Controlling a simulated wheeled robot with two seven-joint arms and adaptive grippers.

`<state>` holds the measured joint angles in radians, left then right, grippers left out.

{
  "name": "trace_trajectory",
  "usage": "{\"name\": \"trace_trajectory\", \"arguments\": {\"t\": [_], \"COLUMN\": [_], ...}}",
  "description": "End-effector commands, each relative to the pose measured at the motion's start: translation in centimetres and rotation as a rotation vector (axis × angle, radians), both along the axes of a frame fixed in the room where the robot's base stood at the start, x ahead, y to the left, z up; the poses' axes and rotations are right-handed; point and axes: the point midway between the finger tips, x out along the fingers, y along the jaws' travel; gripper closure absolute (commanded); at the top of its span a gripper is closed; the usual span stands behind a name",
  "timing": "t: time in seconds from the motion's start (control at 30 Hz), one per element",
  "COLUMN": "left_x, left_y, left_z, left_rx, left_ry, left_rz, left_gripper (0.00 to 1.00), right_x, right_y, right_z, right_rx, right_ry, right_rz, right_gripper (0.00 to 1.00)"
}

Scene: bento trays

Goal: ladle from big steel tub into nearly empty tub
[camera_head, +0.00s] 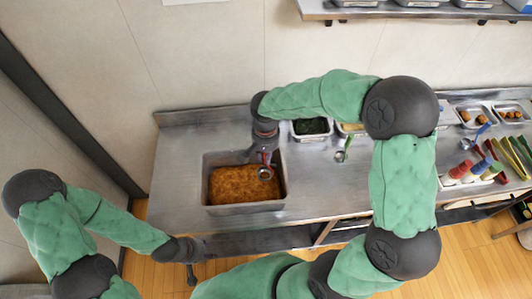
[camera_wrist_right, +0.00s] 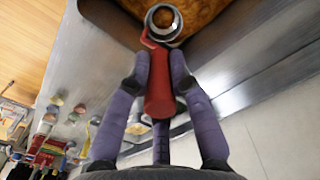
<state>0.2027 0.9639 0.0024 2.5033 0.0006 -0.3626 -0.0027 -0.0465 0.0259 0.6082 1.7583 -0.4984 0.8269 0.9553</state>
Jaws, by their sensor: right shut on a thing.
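The big steel tub (camera_head: 246,209) sits at the left of the counter, filled with orange-brown food (camera_head: 235,184). My right gripper (camera_head: 267,154) is above the tub's back right part, shut on a red ladle handle. In the right wrist view the fingers (camera_wrist_right: 160,85) close around the red handle (camera_wrist_right: 159,98). The ladle's steel bowl (camera_head: 265,172) is over the food; something brown shows inside it in the wrist view (camera_wrist_right: 163,22). My left gripper (camera_head: 191,272) hangs low in front of the counter, its fingers unclear. I cannot pick out the nearly empty tub.
Small tubs stand right of the big tub: one with dark green food (camera_head: 311,127), one partly behind my right arm. A green-handled ladle (camera_head: 342,154) lies near them. A shelf (camera_head: 420,13) hangs above.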

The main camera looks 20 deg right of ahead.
Motion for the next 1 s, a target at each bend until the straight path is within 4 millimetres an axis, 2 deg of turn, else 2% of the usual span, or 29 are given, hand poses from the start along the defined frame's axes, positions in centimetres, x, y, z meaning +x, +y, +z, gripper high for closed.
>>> {"name": "trace_trajectory", "arguments": {"t": [0.03, 0.1, 0.6, 1.0], "left_x": [0.0, 0.0, 0.0, 0.0], "left_y": [0.0, 0.0, 0.0, 0.0], "left_z": [-0.9, -1.6, -6.1, -6.5], "left_rx": [0.000, 0.000, 0.000, 0.000], "left_ry": [0.000, 0.000, 0.000, 0.000], "left_rz": [0.000, 0.000, 0.000, 0.000], "left_gripper": [0.60, 0.60, 0.60, 0.60], "right_x": [0.0, 0.0, 0.0, 0.0], "right_y": [0.0, 0.0, 0.0, 0.0], "right_z": [-1.0, -1.9, -7.5, -8.0], "right_rx": [0.000, 0.000, 0.000, 0.000], "right_ry": [0.000, 0.000, 0.000, -0.001], "right_rz": [0.000, 0.000, -0.001, -0.001], "right_gripper": [1.00, 1.00, 1.00, 1.00]}}
